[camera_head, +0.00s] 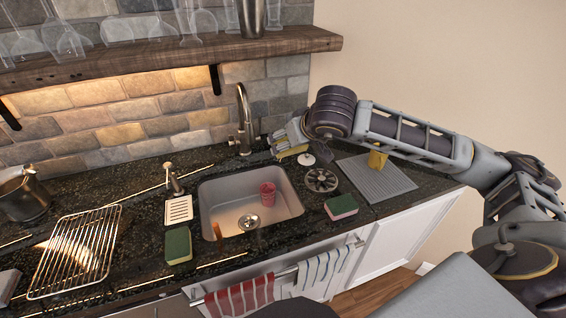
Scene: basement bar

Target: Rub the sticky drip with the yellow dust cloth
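My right arm reaches in from the right, across the counter. Its gripper (291,143) is low over the back of the counter, right of the faucet. My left gripper is out of view.
The sink (285,207) holds a red cup (267,193). Green sponges lie left (178,245) and right (341,206) of it. A wire rack (75,250) and pot (23,196) stand left.

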